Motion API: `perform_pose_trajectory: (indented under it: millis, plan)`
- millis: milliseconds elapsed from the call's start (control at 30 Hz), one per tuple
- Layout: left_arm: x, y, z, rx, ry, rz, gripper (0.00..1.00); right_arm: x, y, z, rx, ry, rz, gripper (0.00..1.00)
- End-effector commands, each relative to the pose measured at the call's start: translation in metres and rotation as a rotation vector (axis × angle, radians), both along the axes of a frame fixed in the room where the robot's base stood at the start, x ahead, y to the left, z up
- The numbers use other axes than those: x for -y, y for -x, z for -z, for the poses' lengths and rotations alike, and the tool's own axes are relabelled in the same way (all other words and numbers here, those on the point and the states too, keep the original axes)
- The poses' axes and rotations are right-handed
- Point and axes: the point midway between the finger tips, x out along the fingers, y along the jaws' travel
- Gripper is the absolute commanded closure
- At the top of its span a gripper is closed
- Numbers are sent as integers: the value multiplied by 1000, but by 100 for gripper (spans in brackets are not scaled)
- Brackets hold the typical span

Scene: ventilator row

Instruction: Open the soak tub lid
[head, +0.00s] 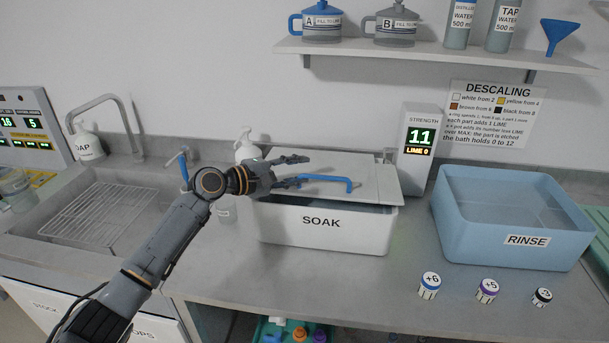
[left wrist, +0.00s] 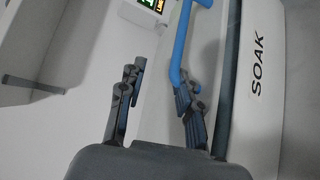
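The white soak tub (head: 322,228) stands on the counter, with SOAK on its front. Its pale lid (head: 365,172) lies over the top; a dark strip shows below the lid's front edge, and I cannot tell whether the lid is slightly raised. A blue bar handle (head: 338,180) is on the lid; it also shows in the left wrist view (left wrist: 181,45). My left gripper (head: 303,171) is open over the lid, at the handle's left end. One finger overlaps that end in the left wrist view (left wrist: 162,85); contact is unclear. My right gripper is not in view.
A strength display (head: 417,148) reading 11 stands behind the tub's right corner. A blue rinse tub (head: 510,240) is to the right. Several small labelled jars, including one marked +6 (head: 429,286), stand in front.

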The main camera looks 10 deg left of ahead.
Motion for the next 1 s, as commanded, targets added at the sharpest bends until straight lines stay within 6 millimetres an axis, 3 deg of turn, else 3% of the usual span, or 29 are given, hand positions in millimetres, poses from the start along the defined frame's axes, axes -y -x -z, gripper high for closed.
perform_pose_trajectory:
  millis: [1000]
  plan:
    - [-67, -6, -27, 1, 0, -1, 66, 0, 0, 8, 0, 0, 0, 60]
